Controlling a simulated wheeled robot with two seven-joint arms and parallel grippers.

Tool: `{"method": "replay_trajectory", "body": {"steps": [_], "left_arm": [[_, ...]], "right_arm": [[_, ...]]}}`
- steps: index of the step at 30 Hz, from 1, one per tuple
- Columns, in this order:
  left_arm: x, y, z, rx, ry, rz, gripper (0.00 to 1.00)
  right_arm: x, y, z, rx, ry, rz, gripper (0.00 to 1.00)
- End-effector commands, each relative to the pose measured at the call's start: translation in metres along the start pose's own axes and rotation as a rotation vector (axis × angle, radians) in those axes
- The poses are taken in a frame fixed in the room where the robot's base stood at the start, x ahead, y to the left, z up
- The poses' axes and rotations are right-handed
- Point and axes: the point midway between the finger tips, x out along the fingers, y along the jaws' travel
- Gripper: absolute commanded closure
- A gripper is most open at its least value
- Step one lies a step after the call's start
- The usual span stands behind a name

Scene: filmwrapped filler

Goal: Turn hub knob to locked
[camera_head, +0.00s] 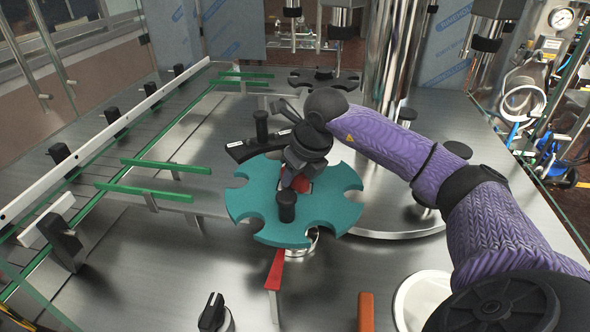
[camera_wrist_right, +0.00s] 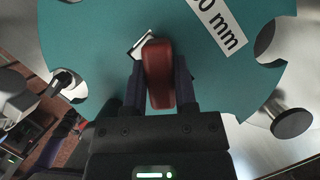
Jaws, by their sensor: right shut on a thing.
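The teal star wheel (camera_head: 250,200) lies flat on the steel machine deck, with rounded notches in its rim. The red hub knob (camera_wrist_right: 158,70) is at the wheel's hub; in the head view only a bit of red shows under my gripper. My right gripper (camera_head: 298,180) reaches down over the hub from the right. In the wrist view its two dark fingers (camera_wrist_right: 160,88) stand on either side of the red knob, shut on it. I cannot read a locked mark. My left gripper is not in view.
A black post knob (camera_head: 287,206) rises from the wheel's near side. Green guide rails (camera_head: 150,193) and a white rail (camera_head: 90,148) run along the left. A red lever (camera_head: 275,270) and black selector knob (camera_head: 212,312) are in front. Steel columns (camera_head: 390,60) stand behind.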

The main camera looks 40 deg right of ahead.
Motion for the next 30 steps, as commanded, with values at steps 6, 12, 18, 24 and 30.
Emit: {"method": "replay_trajectory", "body": {"steps": [6,12,18,24,30], "left_arm": [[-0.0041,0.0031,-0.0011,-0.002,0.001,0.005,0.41],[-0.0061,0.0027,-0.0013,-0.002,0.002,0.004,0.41],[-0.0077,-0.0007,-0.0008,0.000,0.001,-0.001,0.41],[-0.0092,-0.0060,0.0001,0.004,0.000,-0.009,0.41],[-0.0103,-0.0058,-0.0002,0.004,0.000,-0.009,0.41]], "right_arm": [[-0.0011,0.0003,0.0009,0.186,-0.002,-0.079,1.00],[-0.0009,0.0002,0.0010,0.362,-0.002,-0.150,1.00],[-0.0009,0.0002,0.0011,0.531,-0.003,-0.220,1.00],[-0.0010,0.0003,0.0012,0.675,-0.003,-0.278,1.00],[-0.0010,0.0000,0.0011,0.781,-0.002,-0.322,1.00]]}}
